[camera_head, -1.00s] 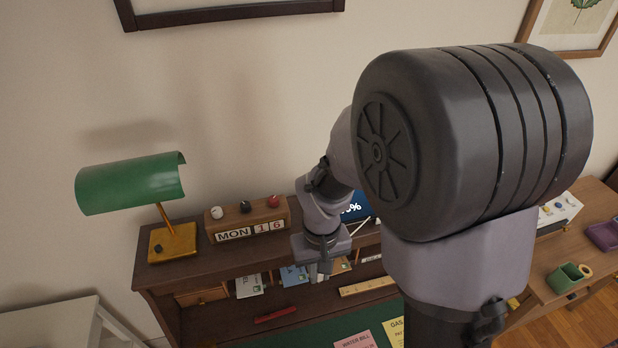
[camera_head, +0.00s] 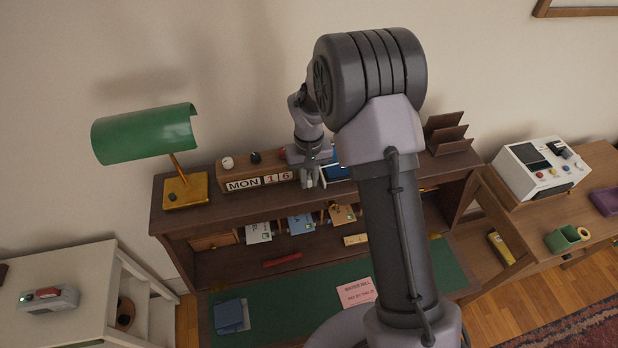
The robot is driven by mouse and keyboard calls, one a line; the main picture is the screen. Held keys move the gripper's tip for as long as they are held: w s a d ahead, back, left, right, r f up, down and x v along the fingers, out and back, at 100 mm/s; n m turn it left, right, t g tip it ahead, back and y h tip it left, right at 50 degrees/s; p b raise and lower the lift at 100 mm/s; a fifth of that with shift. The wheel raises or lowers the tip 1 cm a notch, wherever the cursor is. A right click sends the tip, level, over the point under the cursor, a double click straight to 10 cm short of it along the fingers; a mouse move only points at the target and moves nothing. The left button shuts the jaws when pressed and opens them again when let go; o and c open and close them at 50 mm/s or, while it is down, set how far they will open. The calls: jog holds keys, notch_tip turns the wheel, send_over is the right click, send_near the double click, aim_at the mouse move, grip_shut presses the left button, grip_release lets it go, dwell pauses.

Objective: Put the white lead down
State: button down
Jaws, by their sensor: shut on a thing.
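My gripper (camera_head: 310,181) points down at the top shelf of the dark wooden desk, just right of the MON 16 calendar block (camera_head: 258,181). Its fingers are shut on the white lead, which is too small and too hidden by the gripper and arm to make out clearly. A dark tablet with a blue screen (camera_head: 337,172) stands just right of the fingers, partly behind my arm. I cannot tell whether the lead touches the shelf.
A green lamp (camera_head: 145,134) stands left on the desk top (camera_head: 215,212). A dark letter rack (camera_head: 447,133) stands right. Envelopes and a red pen (camera_head: 282,259) lie below. A white device (camera_head: 541,168) is on the right-hand table. A white side table (camera_head: 85,262) stands left.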

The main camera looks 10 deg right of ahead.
jog(key=shift+s+f, duration=0.1)
jog(key=shift+f, duration=0.1)
jog(key=c, duration=1.4)
grip_release()
jog(key=shift+r, duration=0.15)
